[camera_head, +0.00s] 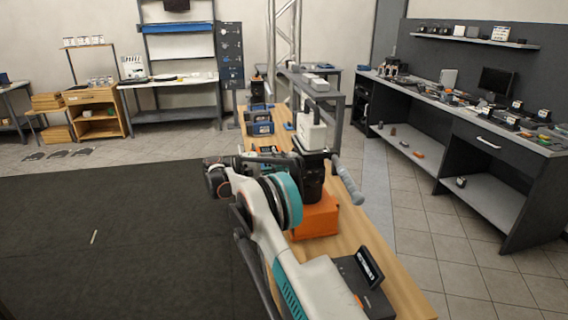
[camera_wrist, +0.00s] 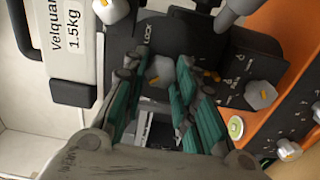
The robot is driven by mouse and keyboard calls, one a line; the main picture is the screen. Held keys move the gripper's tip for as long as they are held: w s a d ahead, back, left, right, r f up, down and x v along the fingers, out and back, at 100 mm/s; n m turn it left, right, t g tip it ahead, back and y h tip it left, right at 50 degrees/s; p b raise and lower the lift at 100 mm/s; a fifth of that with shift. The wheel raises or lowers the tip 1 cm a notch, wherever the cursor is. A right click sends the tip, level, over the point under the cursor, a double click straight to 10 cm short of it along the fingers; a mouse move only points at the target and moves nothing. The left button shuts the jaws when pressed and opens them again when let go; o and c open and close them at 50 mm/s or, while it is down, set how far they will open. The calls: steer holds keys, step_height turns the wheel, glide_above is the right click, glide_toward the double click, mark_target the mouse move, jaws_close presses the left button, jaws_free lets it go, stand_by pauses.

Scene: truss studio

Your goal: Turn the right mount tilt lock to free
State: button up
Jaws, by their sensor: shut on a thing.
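The tilt lock is a grey knob (camera_wrist: 160,70) with a yellow-orange mark, on a dark plate with "LOCK" lettering beside it. My gripper (camera_wrist: 158,84) has its green-padded fingers closed around this knob in the wrist view. The dark mount (camera_head: 312,180) stands on an orange block (camera_head: 317,219) on the wooden bench in the head view. The block's orange side also shows in the wrist view (camera_wrist: 285,45). My arm hides the knob in the head view. The knob's exact pointer direction is hard to read.
A white box (camera_head: 311,130) marked 1.5kg sits on the mount. A grey handle (camera_head: 347,181) sticks out on its right. Another grey knob (camera_wrist: 260,95) sits on a labelled plate close right of my fingers. More gear lines the bench (camera_head: 400,282); dark floor (camera_head: 110,225) is open to the left.

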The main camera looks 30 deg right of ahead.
stand_by(0.3)
steer(key=o, duration=1)
steer(key=shift+o, duration=0.2)
steer(key=shift+a, duration=0.1)
steer(key=v, duration=1.2)
